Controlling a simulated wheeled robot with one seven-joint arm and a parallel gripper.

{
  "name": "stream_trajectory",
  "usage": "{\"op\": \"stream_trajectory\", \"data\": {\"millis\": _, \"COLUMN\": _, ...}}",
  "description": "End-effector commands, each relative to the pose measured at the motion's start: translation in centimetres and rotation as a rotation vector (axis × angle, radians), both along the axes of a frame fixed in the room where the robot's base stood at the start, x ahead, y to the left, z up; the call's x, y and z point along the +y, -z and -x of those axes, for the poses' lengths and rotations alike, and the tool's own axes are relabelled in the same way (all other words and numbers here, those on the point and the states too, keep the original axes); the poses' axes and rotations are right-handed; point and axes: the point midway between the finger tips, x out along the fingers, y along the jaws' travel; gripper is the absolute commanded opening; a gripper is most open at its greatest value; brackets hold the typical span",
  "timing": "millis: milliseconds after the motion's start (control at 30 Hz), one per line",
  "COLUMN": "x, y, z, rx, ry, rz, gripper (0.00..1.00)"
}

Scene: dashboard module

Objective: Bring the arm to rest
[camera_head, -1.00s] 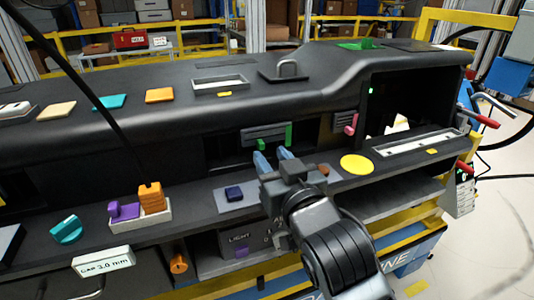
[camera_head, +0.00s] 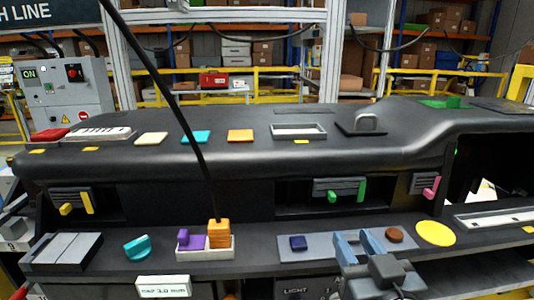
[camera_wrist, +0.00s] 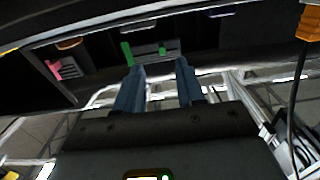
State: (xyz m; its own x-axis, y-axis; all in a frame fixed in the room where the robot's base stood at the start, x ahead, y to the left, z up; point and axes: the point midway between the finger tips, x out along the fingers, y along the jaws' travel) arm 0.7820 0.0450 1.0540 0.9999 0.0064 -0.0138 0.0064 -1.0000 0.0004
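My gripper (camera_head: 359,237) is at the lower right of the head view, in front of the dashboard's lower ledge. Its two blue-grey fingers are apart with nothing between them. The wrist view also shows the open, empty fingers (camera_wrist: 159,72), pointing toward the dashboard. The black dashboard module (camera_head: 230,157) spans the head view. A vent with a green tab (camera_head: 361,190) sits in its middle opening, behind and slightly left of my gripper. That green tab also shows in the wrist view (camera_wrist: 127,54), beyond the fingers.
The ledge bears a dark blue button (camera_head: 297,243), a brown round knob (camera_head: 394,235), a yellow disc (camera_head: 435,233), a teal knob (camera_head: 137,248) and a white tray (camera_head: 205,253) with purple and orange pieces. A black cable (camera_head: 160,80) hangs down to the orange piece.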

Motion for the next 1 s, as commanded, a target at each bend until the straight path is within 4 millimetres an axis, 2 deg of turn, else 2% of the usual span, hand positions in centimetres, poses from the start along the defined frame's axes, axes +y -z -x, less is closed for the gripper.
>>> {"op": "stream_trajectory", "data": {"millis": 33, "x": -0.2, "y": 1.4, "z": 1.3, "rx": 0.019, "ry": -0.003, "rz": -0.001, "gripper": 0.38}}
{"op": "stream_trajectory", "data": {"millis": 200, "x": -0.8, "y": 5.6, "z": 6.7, "rx": 0.064, "ry": -0.016, "rz": -0.002, "gripper": 0.38}}
{"op": "stream_trajectory", "data": {"millis": 400, "x": -1.6, "y": 9.2, "z": 13.8, "rx": 0.115, "ry": -0.024, "rz": -0.005, "gripper": 0.38}}
{"op": "stream_trajectory", "data": {"millis": 500, "x": -2.0, "y": 10.3, "z": 17.5, "rx": 0.137, "ry": -0.025, "rz": -0.007, "gripper": 0.38}}
{"op": "stream_trajectory", "data": {"millis": 733, "x": -3.0, "y": 11.4, "z": 25.8, "rx": 0.193, "ry": -0.018, "rz": -0.008, "gripper": 0.38}}
{"op": "stream_trajectory", "data": {"millis": 900, "x": -3.8, "y": 11.0, "z": 31.3, "rx": 0.23, "ry": -0.007, "rz": -0.006, "gripper": 0.38}}
{"op": "stream_trajectory", "data": {"millis": 1000, "x": -4.2, "y": 10.4, "z": 33.6, "rx": 0.244, "ry": -0.001, "rz": -0.002, "gripper": 0.38}}
